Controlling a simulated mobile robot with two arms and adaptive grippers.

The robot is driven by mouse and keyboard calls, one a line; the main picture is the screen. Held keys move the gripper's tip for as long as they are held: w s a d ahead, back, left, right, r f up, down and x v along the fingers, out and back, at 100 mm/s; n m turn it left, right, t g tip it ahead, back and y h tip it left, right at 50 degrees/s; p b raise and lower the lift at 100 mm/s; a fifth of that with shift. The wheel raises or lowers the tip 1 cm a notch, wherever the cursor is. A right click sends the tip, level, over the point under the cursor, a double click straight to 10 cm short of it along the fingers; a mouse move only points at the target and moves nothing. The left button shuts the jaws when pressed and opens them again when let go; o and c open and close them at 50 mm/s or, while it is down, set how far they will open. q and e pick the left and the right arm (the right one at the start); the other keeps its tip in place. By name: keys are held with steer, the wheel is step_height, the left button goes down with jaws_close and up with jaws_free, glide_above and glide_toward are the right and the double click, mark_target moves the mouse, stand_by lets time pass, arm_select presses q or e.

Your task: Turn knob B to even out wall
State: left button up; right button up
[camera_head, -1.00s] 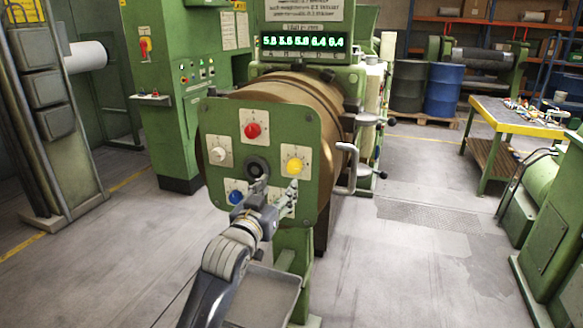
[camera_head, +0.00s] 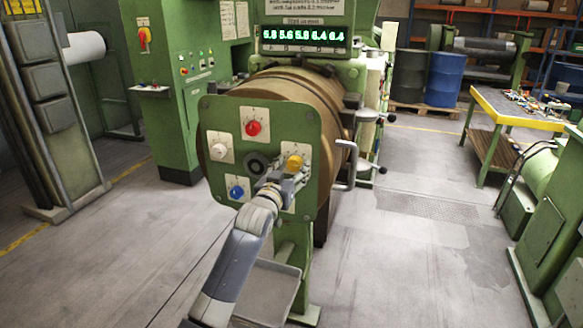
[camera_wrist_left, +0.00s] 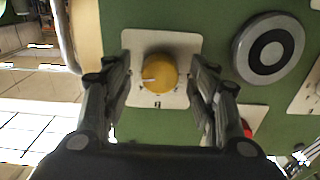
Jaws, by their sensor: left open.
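The green front plate (camera_head: 295,117) of the extruder carries a red knob (camera_head: 253,128) at the top, a white one (camera_head: 219,151) at left, a blue one (camera_head: 237,192) at lower left and a yellow one (camera_head: 294,162) at right, around a dark central hub (camera_head: 257,165). My left gripper (camera_head: 291,178) is in front of the yellow knob. In the left wrist view the open fingers stand on either side of the yellow knob (camera_wrist_left: 159,75), apart from it. Its label letter is too small to read surely. The green-lit display (camera_head: 303,39) shows several numbers, mostly near 6.
A bent metal handle (camera_head: 346,166) sticks out right of the plate. A grey tray (camera_head: 266,290) is below my left arm. A workbench (camera_head: 515,115) and blue barrel (camera_head: 445,80) stand at right. The floor between is clear.

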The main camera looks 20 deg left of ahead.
arm_select(q)
steer(key=shift+w, duration=0.1)
steer(key=shift+c, duration=0.5)
steer(key=c, duration=1)
steer(key=shift+o, duration=0.2)
steer(key=shift+n, duration=0.3)
steer(key=n+p, duration=0.1)
steer(key=n, duration=0.2)
steer(key=shift+r, duration=0.1)
steer(key=n+p, duration=0.1)
steer(key=n, duration=0.3)
steer(key=shift+d, duration=0.1)
steer(key=n+p, duration=0.1)
steer(key=n, duration=0.3)
steer(key=shift+n+p, duration=0.3)
steer(key=shift+p, duration=0.1)
steer(key=shift+n+p, duration=0.6)
steer(key=shift+n, duration=1.2)
